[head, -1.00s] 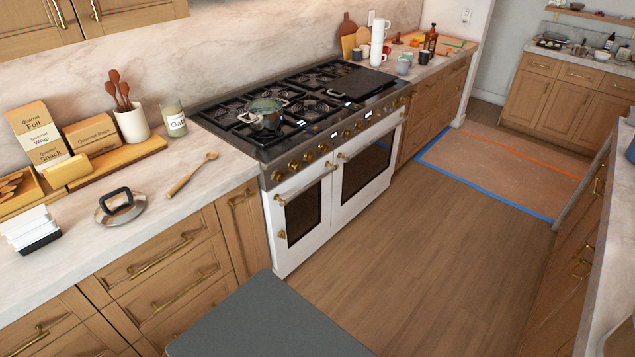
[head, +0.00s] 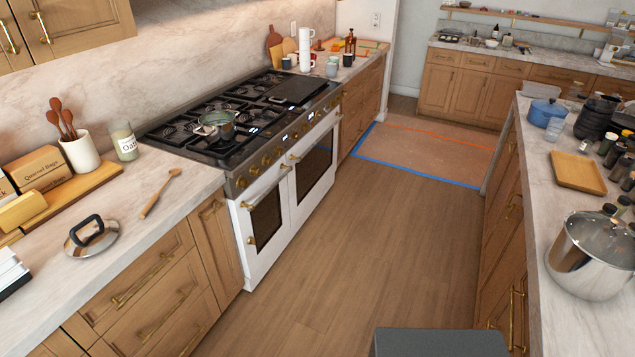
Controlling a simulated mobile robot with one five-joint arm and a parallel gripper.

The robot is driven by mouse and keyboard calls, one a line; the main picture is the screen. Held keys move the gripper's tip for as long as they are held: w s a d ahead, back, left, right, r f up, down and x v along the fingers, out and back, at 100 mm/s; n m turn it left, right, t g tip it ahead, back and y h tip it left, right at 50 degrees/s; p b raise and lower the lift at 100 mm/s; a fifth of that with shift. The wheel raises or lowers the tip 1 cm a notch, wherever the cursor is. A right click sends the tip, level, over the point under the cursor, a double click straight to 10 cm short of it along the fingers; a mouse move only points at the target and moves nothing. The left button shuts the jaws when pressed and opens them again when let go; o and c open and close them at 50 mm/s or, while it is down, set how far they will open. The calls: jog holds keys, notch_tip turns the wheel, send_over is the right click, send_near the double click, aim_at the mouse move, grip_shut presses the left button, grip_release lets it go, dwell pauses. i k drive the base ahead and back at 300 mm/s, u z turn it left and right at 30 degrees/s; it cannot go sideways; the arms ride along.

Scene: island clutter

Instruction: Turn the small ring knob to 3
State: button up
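The stove (head: 262,215) stands at the left against the wall, white in front with two dark oven windows. A row of brass knobs (head: 254,170) runs along its dark front panel, with small lit displays between some of them. The knobs are too small here to tell a small ring knob from the others or to read any marks. A glass pot (head: 213,124) sits on a front-left burner. A black griddle plate (head: 297,89) covers the right part of the cooktop. My gripper is not in view.
The wooden floor (head: 375,240) in front of the stove is clear. An island counter at the right holds a large steel pot (head: 594,255), a wooden tray (head: 578,173) and a blue pot (head: 546,112). A taped mat (head: 430,148) lies farther back. A lid (head: 91,236) and a wooden spoon (head: 160,193) lie on the left counter.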

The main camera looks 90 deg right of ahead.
aim_at(244, 184)
jog(key=z, duration=2.35)
jog(key=i, duration=1.05)
jog(key=z, duration=0.05)
